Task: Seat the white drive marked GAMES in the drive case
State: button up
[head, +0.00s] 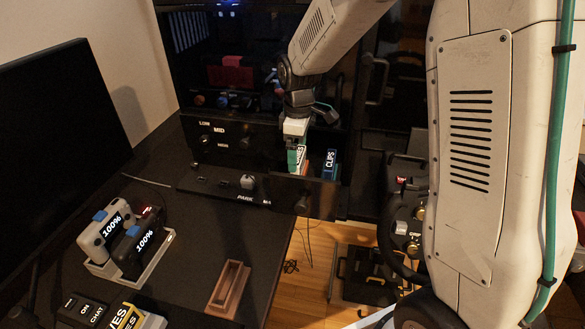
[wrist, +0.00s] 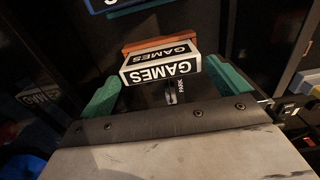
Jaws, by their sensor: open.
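The white drive marked GAMES (head: 300,157) stands upright by the dark console in the head view. In the wrist view the GAMES drive (wrist: 161,66) shows its black label twice, just ahead of and between the green fingertips. My gripper (head: 296,152) is open over it; in the wrist view the open jaws (wrist: 163,76) flank the drive, and I cannot tell whether either finger touches it. A brown open-topped case (head: 229,289), long and narrow with an empty-looking slot, sits on the desk in the head view; it looks like the drive case.
A blue drive marked CLIPS (head: 330,164) stands right of GAMES, with an orange piece (wrist: 160,43) right behind GAMES. A charging dock (head: 150,265) holds controllers at left. A monitor (head: 55,140) stands behind it. The desk between dock and brown case is clear.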

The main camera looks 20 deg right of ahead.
notch_tip(320, 180, down, 4)
jog(key=shift+d+f, duration=0.1)
jog(key=shift+f, duration=0.1)
jog(key=c, duration=0.8)
